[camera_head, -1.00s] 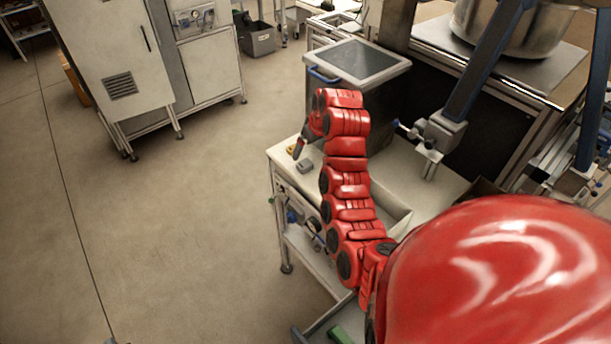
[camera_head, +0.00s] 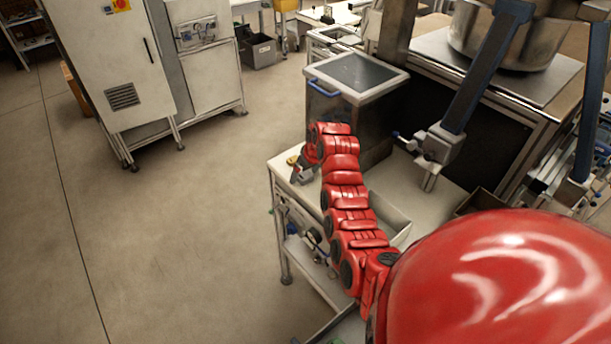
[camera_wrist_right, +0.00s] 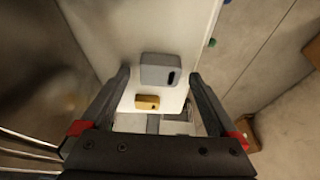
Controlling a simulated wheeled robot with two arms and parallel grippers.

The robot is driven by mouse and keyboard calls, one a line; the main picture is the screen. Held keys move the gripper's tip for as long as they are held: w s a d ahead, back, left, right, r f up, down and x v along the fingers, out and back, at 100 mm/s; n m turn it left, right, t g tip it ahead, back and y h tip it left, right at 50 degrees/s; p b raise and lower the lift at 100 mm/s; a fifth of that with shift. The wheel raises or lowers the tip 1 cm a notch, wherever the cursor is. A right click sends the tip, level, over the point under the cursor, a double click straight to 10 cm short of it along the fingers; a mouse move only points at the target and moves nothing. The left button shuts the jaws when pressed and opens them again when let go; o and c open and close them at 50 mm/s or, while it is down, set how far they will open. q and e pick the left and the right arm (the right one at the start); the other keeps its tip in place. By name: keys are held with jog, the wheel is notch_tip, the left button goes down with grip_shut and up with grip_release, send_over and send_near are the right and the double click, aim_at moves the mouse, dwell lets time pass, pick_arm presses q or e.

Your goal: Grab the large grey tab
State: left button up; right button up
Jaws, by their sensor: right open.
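The large grey tab (camera_wrist_right: 160,70) is a rounded grey block with a dark slot, lying on the white worktop in the right wrist view. It shows between the fingers of my right gripper (camera_wrist_right: 158,77), which is open and empty. I cannot tell how far the fingertips are above it. A smaller yellow tab (camera_wrist_right: 147,102) lies close beside the grey one. In the head view my right gripper (camera_head: 301,174) points down at the worktop's left corner and largely hides the grey tab. The yellow tab (camera_head: 292,160) shows just beside it. My left gripper is not in view.
The white worktop (camera_head: 283,167) ends close to the tabs on the left. A dark glass-topped box with a blue handle (camera_head: 358,66) stands behind my right arm. A white tray (camera_head: 393,220) lies to the right. Open floor (camera_head: 190,230) lies to the left.

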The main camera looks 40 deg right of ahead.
jog(key=c, duration=1.4)
